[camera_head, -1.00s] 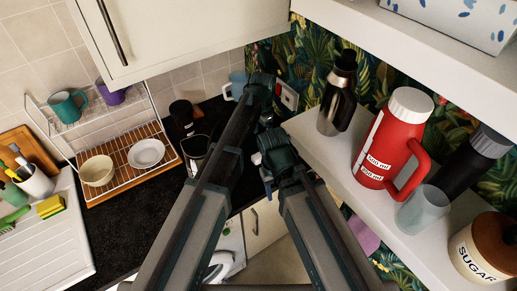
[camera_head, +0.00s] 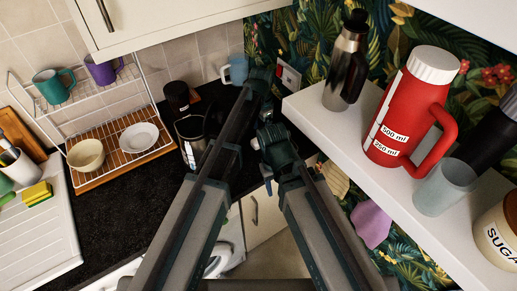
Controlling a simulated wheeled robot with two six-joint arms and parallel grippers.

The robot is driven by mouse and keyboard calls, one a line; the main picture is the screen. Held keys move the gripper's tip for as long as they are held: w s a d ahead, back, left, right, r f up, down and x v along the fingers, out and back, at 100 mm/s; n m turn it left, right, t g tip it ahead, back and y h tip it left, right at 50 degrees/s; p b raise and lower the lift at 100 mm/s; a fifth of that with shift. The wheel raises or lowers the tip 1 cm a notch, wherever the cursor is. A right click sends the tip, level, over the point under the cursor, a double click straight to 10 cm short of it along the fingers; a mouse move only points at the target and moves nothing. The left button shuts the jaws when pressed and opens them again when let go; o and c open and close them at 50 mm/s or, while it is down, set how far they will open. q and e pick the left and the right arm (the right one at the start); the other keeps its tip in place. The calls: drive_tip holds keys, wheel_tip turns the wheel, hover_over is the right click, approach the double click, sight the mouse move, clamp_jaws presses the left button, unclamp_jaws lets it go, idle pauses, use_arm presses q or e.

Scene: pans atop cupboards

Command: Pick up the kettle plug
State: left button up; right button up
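The kettle plug cannot be made out. A white wall socket (camera_head: 289,78) shows on the leafy wallpaper, partly hidden beside my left gripper. A dark and metallic vessel (camera_head: 190,137), possibly the kettle, stands on the black counter, partly covered by my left arm. My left gripper (camera_head: 262,77) reaches toward the back corner, close to the socket in the picture. My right gripper (camera_head: 272,143) is lower, in front of the counter's right end. Both grippers face away, so their fingertips are hidden and nothing is seen held.
A white shelf (camera_head: 325,131) on the right holds a steel flask (camera_head: 347,65), a red jug (camera_head: 412,110) and a clear cup (camera_head: 444,188). A dish rack (camera_head: 90,160) stands left. A cupboard (camera_head: 190,20) overhangs the counter.

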use_arm(q)
drive_tip(key=shift+f, duration=0.4)
use_arm(e)
drive_tip(key=shift+f, duration=0.4)
use_arm(q)
drive_tip(key=f+b, duration=0.5)
drive_tip(key=shift+w+a+f, duration=0.15)
drive_tip(key=shift+a, duration=0.25)
use_arm(e)
wheel_tip(320, 180, down, 5)
drive_tip(key=shift+f, duration=0.1)
use_arm(q)
drive_tip(key=shift+c, duration=0.2)
clamp_jaws()
